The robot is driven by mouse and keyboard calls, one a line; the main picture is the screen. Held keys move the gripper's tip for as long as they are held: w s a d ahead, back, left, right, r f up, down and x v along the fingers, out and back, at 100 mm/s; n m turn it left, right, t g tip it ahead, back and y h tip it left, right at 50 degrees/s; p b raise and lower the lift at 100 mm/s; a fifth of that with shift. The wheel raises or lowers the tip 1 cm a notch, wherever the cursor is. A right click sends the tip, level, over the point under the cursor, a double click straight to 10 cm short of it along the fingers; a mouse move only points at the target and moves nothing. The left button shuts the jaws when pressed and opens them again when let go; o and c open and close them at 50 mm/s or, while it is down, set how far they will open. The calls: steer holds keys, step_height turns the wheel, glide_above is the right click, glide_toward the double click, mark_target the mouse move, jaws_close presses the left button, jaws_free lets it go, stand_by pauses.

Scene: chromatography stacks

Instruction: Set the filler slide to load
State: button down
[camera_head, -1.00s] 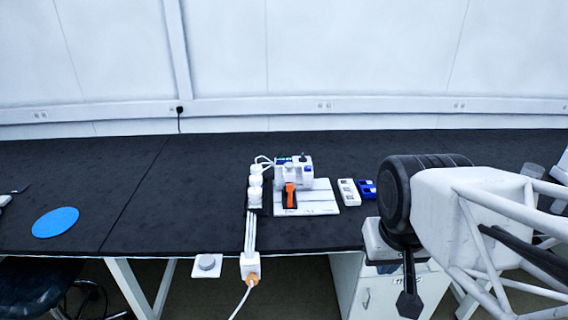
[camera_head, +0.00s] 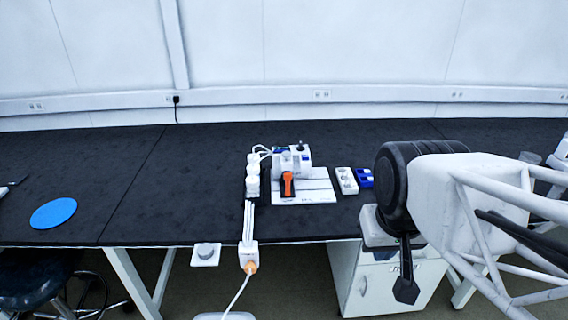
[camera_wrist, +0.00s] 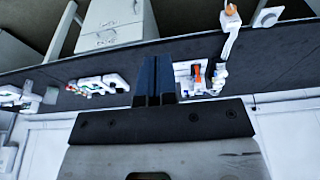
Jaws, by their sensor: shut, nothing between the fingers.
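A white filler device (camera_head: 292,160) with an orange handle (camera_head: 288,184) stands on a white base plate (camera_head: 318,190) near the bench's front edge. In the wrist view the orange handle (camera_wrist: 196,74) and the white plate (camera_wrist: 182,70) show upside down, just right of the fingers. Which part is the slide, and its setting, is too small to tell. My gripper (camera_head: 405,290) hangs to the right of the device, in front of the bench edge, apart from it. In the wrist view its dark fingers (camera_wrist: 154,75) are together and empty.
A blue disc (camera_head: 54,213) lies far left. The dark bench (camera_head: 190,190) between is clear.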

steer(key=c, duration=1.5)
jaws_free()
steer(key=o, duration=0.5)
steer(key=shift+w+r, duration=0.2)
steer(key=shift+w, duration=0.3)
steer(key=w+a+r+n+g+h, duration=0.1)
steer(key=w+n, duration=0.3)
steer(key=w, duration=1)
steer(key=shift+w+r+n, duration=0.15)
steer(key=shift+r+n, duration=0.15)
steer(key=shift+r, duration=0.25)
steer(key=w+a+f+n+h, duration=0.1)
steer(key=w+a+f+n, duration=0.2)
steer(key=w, duration=0.7)
steer(key=w+a+f+n+g, duration=0.1)
steer(key=w+a+f+n, duration=0.15)
steer(key=w, duration=0.65)
steer(key=w+a+f+n+h, duration=0.15)
steer(key=w+f+n, duration=0.25)
steer(key=w, duration=0.6)
steer(key=w+a+f+n, duration=0.4)
steer(key=w+a+f, duration=0.2)
steer(key=w+f, duration=0.5)
steer(key=shift+w+a+f+g+h, duration=0.2)
steer(key=shift+w+f+g+h, duration=0.15)
steer(key=shift+w, duration=0.45)
